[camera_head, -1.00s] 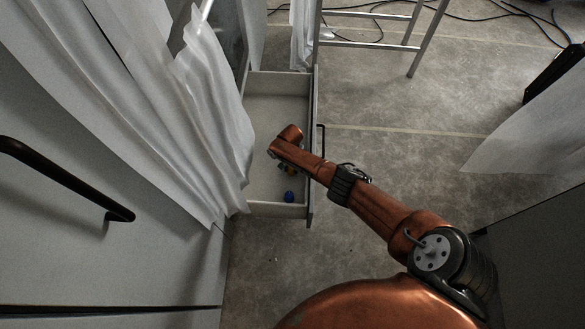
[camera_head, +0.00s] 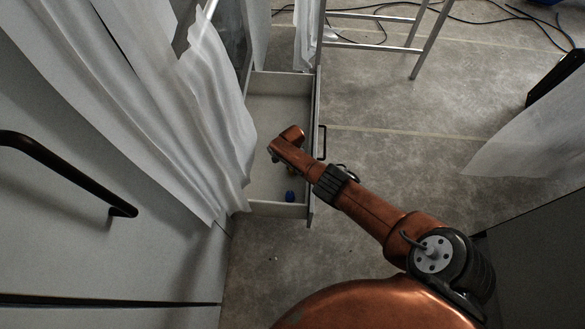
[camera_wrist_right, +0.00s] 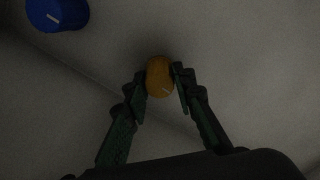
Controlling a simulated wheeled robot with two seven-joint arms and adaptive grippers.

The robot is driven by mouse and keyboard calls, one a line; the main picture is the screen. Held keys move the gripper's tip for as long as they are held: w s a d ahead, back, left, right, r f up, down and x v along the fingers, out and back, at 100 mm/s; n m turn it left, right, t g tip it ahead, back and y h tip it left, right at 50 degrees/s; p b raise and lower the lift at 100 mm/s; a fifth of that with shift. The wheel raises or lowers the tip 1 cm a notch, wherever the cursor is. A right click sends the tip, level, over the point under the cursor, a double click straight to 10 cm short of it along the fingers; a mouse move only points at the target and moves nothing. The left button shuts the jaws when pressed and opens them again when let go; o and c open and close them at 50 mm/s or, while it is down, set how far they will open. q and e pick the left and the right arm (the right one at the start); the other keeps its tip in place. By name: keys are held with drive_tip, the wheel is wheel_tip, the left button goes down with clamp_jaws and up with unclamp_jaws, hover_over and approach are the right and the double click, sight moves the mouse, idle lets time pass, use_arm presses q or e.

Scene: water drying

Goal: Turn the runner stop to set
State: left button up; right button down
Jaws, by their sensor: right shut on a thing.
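An orange knob (camera_wrist_right: 159,70) with a pale mark on its face stands on the pale drawer surface in the right wrist view. My right gripper (camera_wrist_right: 160,83) has one finger on each side of it and is shut on it. A blue knob (camera_wrist_right: 57,13) with a white mark lies to the upper left, apart from the fingers. The blue knob also shows in the head view (camera_head: 290,196), near the drawer's front-end wall. In the head view my right arm covers the orange knob and most of the gripper. Which knob is the runner stop is not labelled. My left gripper is out of view.
The open drawer (camera_head: 312,150) has low walls around my right gripper. A white plastic sheet (camera_head: 215,110) hangs close along its left side. A metal ladder (camera_head: 420,45) stands beyond it. The floor (camera_head: 400,140) to the right is clear.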

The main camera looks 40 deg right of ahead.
idle(0.3)
drive_tip(key=c, duration=1.6)
unclamp_jaws()
drive_tip(key=shift+a+r, duration=0.25)
drive_tip(key=shift+r, duration=0.2)
drive_tip(key=r, duration=1.1)
drive_tip(key=shift+d, duration=0.3)
drive_tip(key=shift+r, duration=0.1)
